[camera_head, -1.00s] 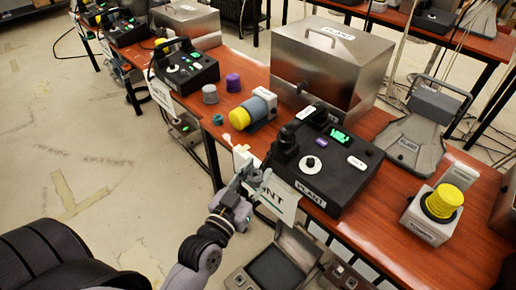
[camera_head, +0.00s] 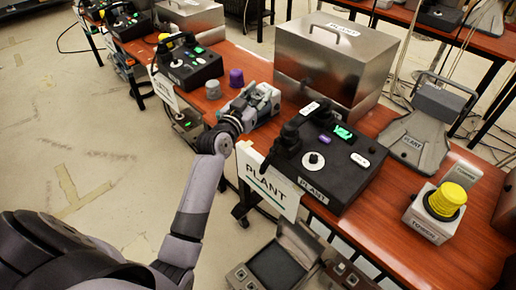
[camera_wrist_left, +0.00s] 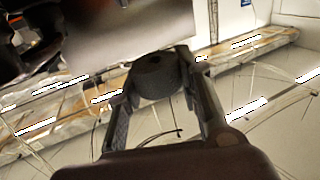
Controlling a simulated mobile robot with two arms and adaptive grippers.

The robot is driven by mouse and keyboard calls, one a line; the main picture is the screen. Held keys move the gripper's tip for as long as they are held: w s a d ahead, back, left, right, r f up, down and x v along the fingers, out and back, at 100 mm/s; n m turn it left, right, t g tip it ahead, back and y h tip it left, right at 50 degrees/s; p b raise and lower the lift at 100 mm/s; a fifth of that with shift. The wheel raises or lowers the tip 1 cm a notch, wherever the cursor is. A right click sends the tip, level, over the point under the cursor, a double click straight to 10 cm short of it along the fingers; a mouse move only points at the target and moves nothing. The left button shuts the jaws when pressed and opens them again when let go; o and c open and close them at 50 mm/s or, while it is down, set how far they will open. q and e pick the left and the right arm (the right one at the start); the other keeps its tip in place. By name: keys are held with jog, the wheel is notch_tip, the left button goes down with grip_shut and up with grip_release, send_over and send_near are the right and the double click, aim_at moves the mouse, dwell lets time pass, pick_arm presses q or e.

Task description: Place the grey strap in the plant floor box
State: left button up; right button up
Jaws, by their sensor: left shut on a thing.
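The grey strap (camera_wrist_left: 155,76) is a dark grey roll between the two fingers of my left gripper in the left wrist view. In the head view my left gripper (camera_head: 258,102) is shut on it at the table's near edge, left of the PLANT console, and mostly hides it. The plant floor box (camera_head: 277,264) is an open grey case on the floor below the PLANT sign, at the bottom of the head view. My gripper is well above and behind it. My right gripper is not in view.
The black PLANT console (camera_head: 335,165) stands right of my gripper, with the white PLANT sign (camera_head: 268,184) hanging at the table edge. A metal case (camera_head: 335,65) stands behind. Small grey (camera_head: 213,89) and purple (camera_head: 236,77) rolls are left of the gripper. Floor at left is clear.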

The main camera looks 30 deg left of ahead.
aim_at(258, 148)
pick_arm(q)
notch_tip(258, 148, down, 20)
jog(key=b, duration=0.5)
jog(key=shift+r, duration=0.1)
jog(key=o, duration=0.8)
jog(key=shift+b, duration=0.3)
jog(key=s, duration=1.7)
jog(key=shift+s+p, duration=0.3)
jog(key=shift+p, duration=0.05)
